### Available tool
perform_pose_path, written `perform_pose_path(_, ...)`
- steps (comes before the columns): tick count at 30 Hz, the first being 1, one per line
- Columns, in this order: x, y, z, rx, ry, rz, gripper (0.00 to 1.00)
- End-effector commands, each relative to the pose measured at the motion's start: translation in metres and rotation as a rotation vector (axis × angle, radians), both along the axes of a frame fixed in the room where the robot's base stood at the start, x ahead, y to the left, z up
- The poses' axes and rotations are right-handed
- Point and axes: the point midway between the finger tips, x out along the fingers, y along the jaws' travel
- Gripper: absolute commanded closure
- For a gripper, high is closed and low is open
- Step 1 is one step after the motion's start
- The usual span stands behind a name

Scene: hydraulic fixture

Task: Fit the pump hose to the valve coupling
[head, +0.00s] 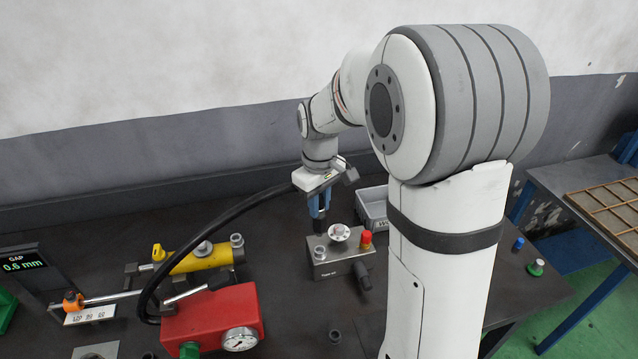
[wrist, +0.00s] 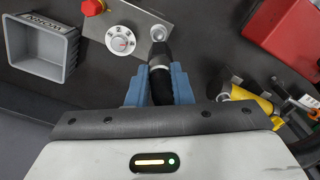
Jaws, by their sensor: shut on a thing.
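My gripper (head: 319,203) is shut on the black end of the pump hose (wrist: 160,83), with blue fingers on both sides of it in the wrist view (wrist: 160,70). The hose (head: 225,218) arches back to the red pump (head: 205,310). The hose end points down at the grey valve block (head: 340,268). The valve coupling (head: 319,252) stands on the block's left side, just below the hose end in the head view. In the wrist view the coupling (wrist: 158,33) lies right ahead of the hose tip. A small gap seems to show between them.
The block carries a white dial (head: 339,233) and a red knob (head: 366,239). A grey bin (head: 373,212) stands behind it. A yellow cylinder (head: 200,260) lies to the left. A display (head: 24,264) reads GAP 0.6 mm. The bench right of the block is partly hidden by my arm.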

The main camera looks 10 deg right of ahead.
Motion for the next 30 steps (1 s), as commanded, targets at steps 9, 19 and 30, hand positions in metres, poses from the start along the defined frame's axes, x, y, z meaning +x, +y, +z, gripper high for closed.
perform_pose_path(9,0.0,-0.006,0.0,0.0,0.0,-0.016,1.0)
perform_pose_path(19,-0.001,-0.008,-0.008,0.0,0.0,-0.021,1.0)
perform_pose_path(30,-0.001,-0.008,-0.042,0.0,0.0,-0.02,1.0)
